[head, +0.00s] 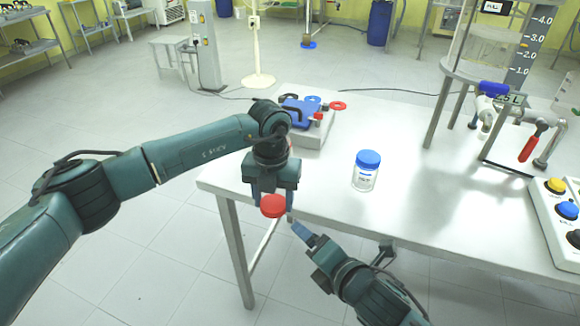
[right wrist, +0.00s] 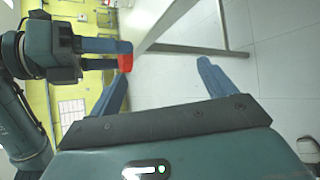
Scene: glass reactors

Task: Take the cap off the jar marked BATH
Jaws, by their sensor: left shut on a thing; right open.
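My left gripper (head: 272,198) is shut on a red cap (head: 273,207) in front of the table's near left edge. In the right wrist view the red cap (right wrist: 126,62) shows at the left gripper's fingertips; whether a jar is under it I cannot tell. A clear jar (head: 364,180) with a blue cap (head: 368,159) stands upright on the table, right of my left gripper; its label is too small to read. My right gripper (right wrist: 162,74) is open and empty, with the red cap beyond its left finger.
The steel table (head: 330,215) has free room around the clear jar. A grey box (head: 313,133) with blue and red items stands at its back left. A glass reactor stand with a red-handled valve (head: 532,145) and a button panel (head: 560,225) are on the right.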

